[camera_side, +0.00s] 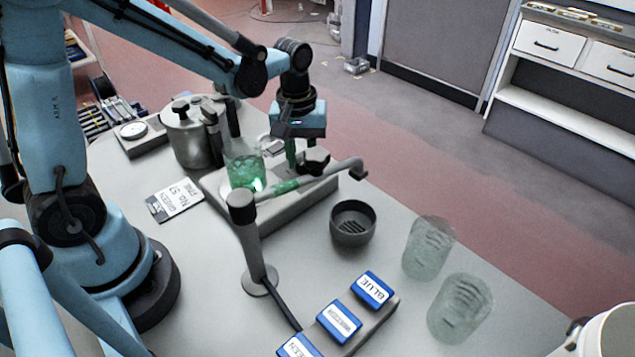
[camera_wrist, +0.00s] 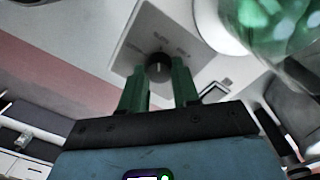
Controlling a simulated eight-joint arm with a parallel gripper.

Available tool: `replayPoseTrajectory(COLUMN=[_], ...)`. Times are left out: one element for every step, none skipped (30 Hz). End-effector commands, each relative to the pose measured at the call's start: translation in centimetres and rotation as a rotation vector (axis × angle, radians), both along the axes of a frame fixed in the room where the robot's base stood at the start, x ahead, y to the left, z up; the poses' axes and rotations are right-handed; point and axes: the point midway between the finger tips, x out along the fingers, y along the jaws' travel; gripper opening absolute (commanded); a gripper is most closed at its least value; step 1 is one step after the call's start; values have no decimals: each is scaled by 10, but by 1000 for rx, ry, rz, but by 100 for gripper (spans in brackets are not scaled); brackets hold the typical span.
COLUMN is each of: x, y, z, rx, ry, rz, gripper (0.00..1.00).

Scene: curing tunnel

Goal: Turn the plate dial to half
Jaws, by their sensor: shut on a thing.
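The plate dial (camera_wrist: 158,66) is a round black knob with a pale mark, set in a grey plate face (camera_wrist: 150,30) with blurred lettering around it in the wrist view. I cannot read its setting. My gripper (camera_wrist: 159,82) has green fingers, one on each side of the knob, and is shut on it. In the side view my gripper (camera_side: 298,158) points down over the front of the grey hot plate (camera_side: 310,205). A clear beaker (camera_side: 243,165) with green contents stands on the plate and shows at the top right of the wrist view.
A steel pot (camera_side: 187,140) stands behind. A label card (camera_side: 175,200) lies left.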

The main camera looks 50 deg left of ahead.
Motion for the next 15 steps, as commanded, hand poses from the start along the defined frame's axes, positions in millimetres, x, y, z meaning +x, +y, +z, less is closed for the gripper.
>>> replayPoseTrajectory(x=[0, 0, 0, 0, 0, 1, 1, 1, 1, 1, 1, 1, 1, 1, 1], y=[0, 0, 0, 0, 0, 0, 0, 0, 0, 0, -1, -1, -1, -1, -1], z=[0, 0, 0, 0, 0, 0, 0, 0, 0, 0, 1, 1, 1, 1, 1], rx=[-2, -3, -2, -2, -2, -2, -2, -1, -2, -1, -2, -1, -3, -2, -2], ry=[1, 1, 1, 2, 2, 2, 2, 2, 2, 2, 2, 2, 1, 1, 1], rz=[-45, -73, -112, -140, -168, -207, -235, -263, -301, -330, -358, -396, -426, -454, -492], gripper=[0, 0, 0, 0, 0, 0, 0, 0, 0, 0, 0, 0, 0, 0, 0])
